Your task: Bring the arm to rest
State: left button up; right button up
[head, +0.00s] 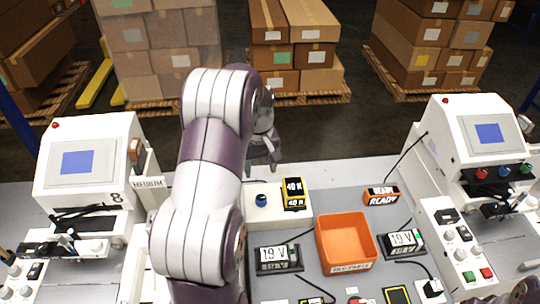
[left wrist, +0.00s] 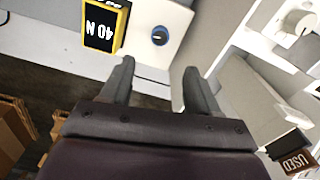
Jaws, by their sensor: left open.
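My left arm comes up through the middle of the head view and bends away at the top. My left gripper (head: 262,158) shows partly behind the arm, above the far edge of the table. In the left wrist view its two fingers (left wrist: 155,88) are apart with nothing between them. The same display (head: 293,192) is right of the arm in the head view. My right gripper does not show.
An orange bin (head: 345,230) stands between two 19 V meters (head: 278,258) (head: 402,242). White plotter machines stand at left (head: 92,165) and right (head: 482,140). A READY sign (head: 381,195) sits behind the bin. Stacked cartons (head: 295,40) on pallets stand beyond the table.

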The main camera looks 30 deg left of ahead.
pick_arm(q)
jog(key=s+d+f+m+b, duration=0.2)
jog(key=s+d+m+b, duration=0.1)
jog(key=s+d+m, duration=0.2)
jog(key=s+d+f+m+t+b, duration=0.1)
jog(key=s+d+f+m+b, duration=0.2)
jog(key=d, duration=1)
jog(key=s+m, duration=0.2)
jog(key=s, duration=0.3)
jog(key=shift+s+d, duration=0.35)
jog(key=shift+s, duration=0.05)
jog(key=shift+s, duration=0.1)
